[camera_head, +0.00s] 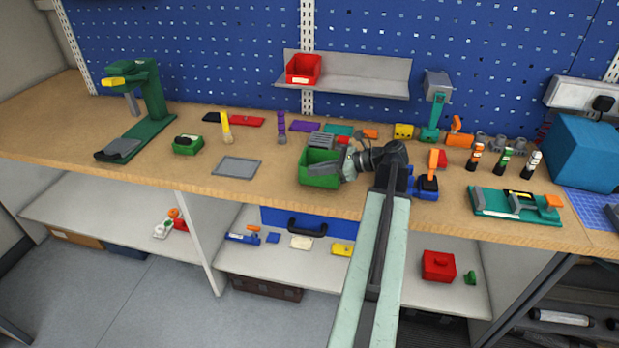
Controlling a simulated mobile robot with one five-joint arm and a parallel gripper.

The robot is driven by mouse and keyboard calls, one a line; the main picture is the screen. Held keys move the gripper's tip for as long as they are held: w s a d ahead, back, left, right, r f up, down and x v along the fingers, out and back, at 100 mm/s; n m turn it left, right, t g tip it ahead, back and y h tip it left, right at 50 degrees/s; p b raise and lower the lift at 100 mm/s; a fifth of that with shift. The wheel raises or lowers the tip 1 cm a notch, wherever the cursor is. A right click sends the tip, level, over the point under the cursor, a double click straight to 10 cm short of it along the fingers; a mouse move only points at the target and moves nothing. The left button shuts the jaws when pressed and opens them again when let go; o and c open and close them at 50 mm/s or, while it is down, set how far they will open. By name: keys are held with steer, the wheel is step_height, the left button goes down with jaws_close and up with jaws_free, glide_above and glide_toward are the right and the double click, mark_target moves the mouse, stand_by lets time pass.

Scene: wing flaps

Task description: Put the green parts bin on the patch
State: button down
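The green parts bin (319,180) is an open box on the wooden workbench, near the middle. The grey square patch (237,167) with a lighter border lies flat on the bench to the left of the bin, with a gap between them. Nothing stands on the patch. My gripper (347,165) comes in from the right and is at the right wall of the bin. Its fingertips overlap that wall in the picture, and I cannot tell whether they are closed on it. The gripper hides part of the bin's right side.
A blue-and-orange tool (426,187) lies right of my gripper. Bench in front of the patch is clear.

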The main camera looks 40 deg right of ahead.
steer(key=shift+s+f, duration=0.25)
steer(key=shift+f, duration=0.55)
steer(key=shift+w+a+r, duration=0.15)
steer(key=shift+w+a, duration=0.05)
steer(key=shift+w, duration=0.15)
steer(key=shift+s, duration=0.1)
steer(key=c, duration=1.6)
jaws_free()
steer(key=shift+r, duration=0.2)
steer(key=shift+p+v, duration=2.35)
steer(key=shift+v, duration=3.55)
